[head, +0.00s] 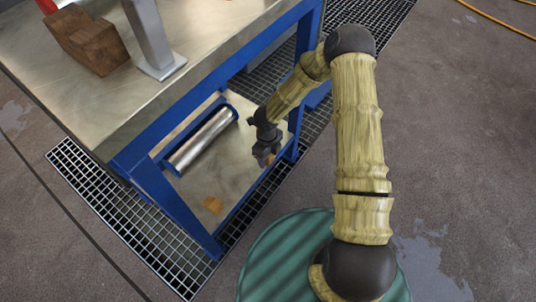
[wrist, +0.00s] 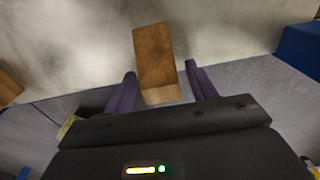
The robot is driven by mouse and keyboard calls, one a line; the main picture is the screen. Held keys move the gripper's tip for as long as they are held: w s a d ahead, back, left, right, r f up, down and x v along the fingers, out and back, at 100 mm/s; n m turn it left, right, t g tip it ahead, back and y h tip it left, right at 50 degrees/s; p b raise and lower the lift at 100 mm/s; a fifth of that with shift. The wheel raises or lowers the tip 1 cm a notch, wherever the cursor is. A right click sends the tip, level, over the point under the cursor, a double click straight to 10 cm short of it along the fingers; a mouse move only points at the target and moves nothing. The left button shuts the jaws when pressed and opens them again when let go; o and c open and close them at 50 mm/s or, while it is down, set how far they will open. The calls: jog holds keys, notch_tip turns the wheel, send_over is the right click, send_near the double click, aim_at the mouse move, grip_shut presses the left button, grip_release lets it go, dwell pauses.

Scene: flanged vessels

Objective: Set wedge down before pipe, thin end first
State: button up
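A brown wooden wedge (wrist: 154,55) lies just ahead of and between my gripper's fingertips in the wrist view, its pale end face toward my palm. My gripper (wrist: 160,78) has its two dark fingers apart, with a narrow gap showing on each side of the wedge. In the head view my gripper (head: 266,158) points down over the right part of the lower shelf, with a bit of brown under it. The silver pipe (head: 202,138) lies in a blue cradle on that shelf, to the left. Which end of the wedge is thin I cannot tell.
A second small wooden piece (head: 212,204) lies near the front of the lower shelf (head: 225,175). Blue legs and rails frame the shelf. Brown blocks (head: 88,42) and a grey bracket (head: 153,45) stand on the steel bench top (head: 110,100) above. Floor grating runs beneath.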

jog(key=shift+r, duration=0.1)
notch_tip(320, 180, up, 12)
jog(key=p, duration=0.7)
jog(key=shift+a, duration=0.15)
dwell(0.8)
